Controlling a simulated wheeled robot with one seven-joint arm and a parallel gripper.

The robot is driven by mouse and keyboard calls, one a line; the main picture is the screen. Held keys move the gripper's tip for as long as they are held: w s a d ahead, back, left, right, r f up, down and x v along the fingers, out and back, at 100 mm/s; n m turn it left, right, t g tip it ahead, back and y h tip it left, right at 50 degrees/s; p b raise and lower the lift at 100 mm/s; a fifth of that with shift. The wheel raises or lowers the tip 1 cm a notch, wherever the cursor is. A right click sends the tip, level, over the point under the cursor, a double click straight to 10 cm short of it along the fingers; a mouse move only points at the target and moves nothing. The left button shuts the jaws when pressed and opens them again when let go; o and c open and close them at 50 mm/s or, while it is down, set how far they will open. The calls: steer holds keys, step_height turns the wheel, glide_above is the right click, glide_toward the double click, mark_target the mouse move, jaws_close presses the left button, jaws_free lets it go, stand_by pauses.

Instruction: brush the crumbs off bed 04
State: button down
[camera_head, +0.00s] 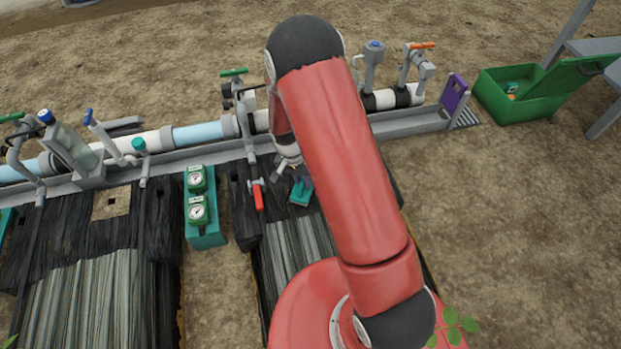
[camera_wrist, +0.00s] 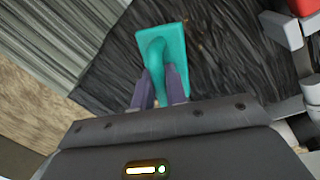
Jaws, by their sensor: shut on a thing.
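My gripper (camera_wrist: 160,88) is shut on the handle of a teal brush (camera_wrist: 176,48). In the head view the brush (camera_head: 301,191) shows just left of my red arm, over the far end of the middle bed (camera_head: 297,245). The bed has black wrinkled sheeting and grey ribbed strips. In the wrist view the brush's flat head is over or on the black sheeting (camera_wrist: 110,75); I cannot tell whether it touches. Small brown specks (camera_wrist: 186,20) show beside the brush head. No bed number is readable, and my arm hides part of this bed.
A pipe run (camera_head: 205,132) with valves crosses behind the beds. A red-handled valve (camera_head: 258,196) stands close left of the brush. A teal gauge stand (camera_head: 206,237) is between the beds. The left bed (camera_head: 85,300) has a tan square (camera_head: 111,203). A green box (camera_head: 515,105) stands right.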

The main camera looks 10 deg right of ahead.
steer(key=shift+a+f, duration=0.1)
steer(key=shift+a, duration=4.3)
steer(key=shift+f, duration=0.1)
steer(key=shift+d, duration=0.1)
steer(key=shift+d, duration=1.35)
steer(key=shift+d+r, duration=0.2)
steer(key=shift+d, duration=2.45)
steer(key=shift+d+f, duration=0.15)
steer(key=shift+d, duration=1.8)
step_height(320, 180, up, 6)
steer(key=p, duration=0.4)
